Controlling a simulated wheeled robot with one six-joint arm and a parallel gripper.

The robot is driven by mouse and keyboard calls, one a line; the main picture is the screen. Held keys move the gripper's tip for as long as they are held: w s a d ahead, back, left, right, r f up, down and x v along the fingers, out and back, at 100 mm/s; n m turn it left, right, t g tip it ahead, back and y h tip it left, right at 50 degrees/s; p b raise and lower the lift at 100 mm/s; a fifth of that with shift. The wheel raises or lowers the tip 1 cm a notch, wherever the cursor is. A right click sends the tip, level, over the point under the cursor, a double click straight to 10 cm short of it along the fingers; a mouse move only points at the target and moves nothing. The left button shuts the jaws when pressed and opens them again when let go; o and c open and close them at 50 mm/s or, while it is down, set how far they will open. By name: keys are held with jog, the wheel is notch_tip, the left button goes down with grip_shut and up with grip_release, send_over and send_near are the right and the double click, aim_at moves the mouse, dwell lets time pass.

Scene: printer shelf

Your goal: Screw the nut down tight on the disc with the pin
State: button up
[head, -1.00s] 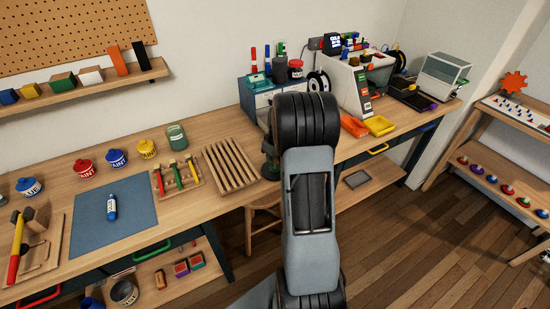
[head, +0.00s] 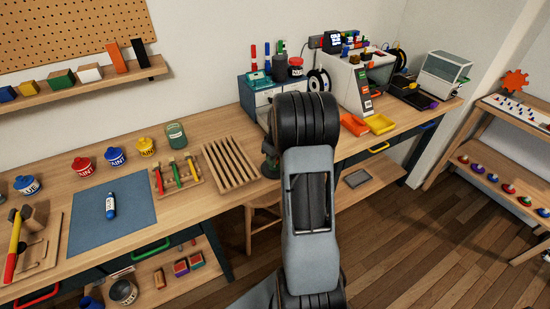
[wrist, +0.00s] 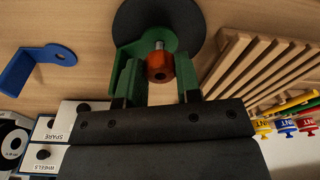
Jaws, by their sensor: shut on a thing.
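In the wrist view, my gripper (wrist: 159,78) has its two green fingers on either side of the orange nut (wrist: 160,69) and is shut on it. A grey pin (wrist: 159,45) shows just beyond the nut, in line with it. The pin stands at a green bracket (wrist: 128,50) lying over the dark round disc (wrist: 133,20). I cannot tell how far the nut sits on the pin. In the head view my arm hides the gripper, nut and pin.
A blue bracket (wrist: 38,66) lies left of the disc in the wrist view. A slatted wooden rack (wrist: 262,68) stands close on the right. In the head view, paint pots (head: 83,167) and a blue mat (head: 135,207) are on the bench's left.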

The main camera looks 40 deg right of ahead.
jog(key=shift+f+b, duration=0.4)
jog(key=shift+b, duration=0.05)
dwell(0.7)
jog(key=o, duration=1)
jog(key=shift+c, duration=0.2)
jog(key=shift+r, duration=0.1)
jog(key=shift+r+p, duration=2.3)
jog(key=shift+r, duration=1.15)
